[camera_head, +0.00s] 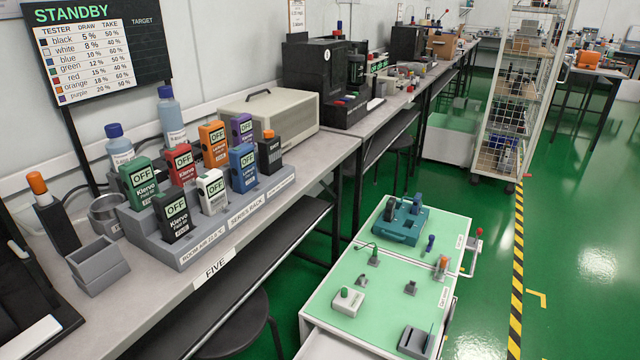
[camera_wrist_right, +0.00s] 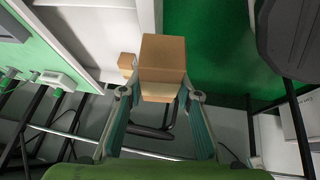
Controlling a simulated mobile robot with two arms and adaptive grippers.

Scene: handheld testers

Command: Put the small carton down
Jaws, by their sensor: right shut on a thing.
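The small carton (camera_wrist_right: 162,55) is a plain brown box in the right wrist view. It sits between the fingertips of my right gripper (camera_wrist_right: 160,97), which is shut on it. The carton's lower part is paler, and its far side is hidden. The carton does not show in the head view, and neither gripper shows there. I cannot tell whether the carton touches anything besides the fingers.
A second, smaller brown block (camera_wrist_right: 127,62) lies beyond the carton. A stool seat (camera_wrist_right: 290,40) is at the right wrist view's right edge. In the head view, coloured testers stand in a stepped rack (camera_head: 190,252) on the bench; the green-topped cart (camera_head: 385,290) has bare patches.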

